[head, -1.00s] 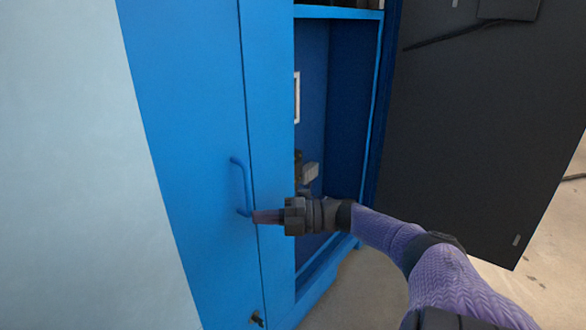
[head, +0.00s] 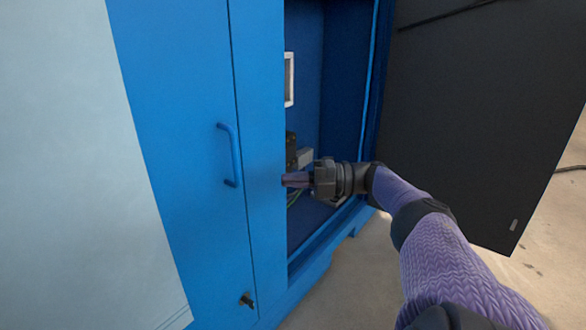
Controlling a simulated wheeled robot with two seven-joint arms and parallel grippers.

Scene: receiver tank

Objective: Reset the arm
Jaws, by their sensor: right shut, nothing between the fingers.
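My right arm comes in from the lower right. My right gripper (head: 297,180) is shut and empty, in front of the opening of the blue cabinet (head: 185,90). It is to the right of the blue door handle (head: 231,155) and apart from it. The left part of the cabinet front is closed. My left gripper is not in view.
A dark open door (head: 470,110) fills the right side, behind my right arm. Inside the cabinet are a white-framed panel (head: 289,80) and a grey box-like part (head: 305,157). A small latch (head: 247,300) sits low on the front. Bare floor (head: 350,285) shows below.

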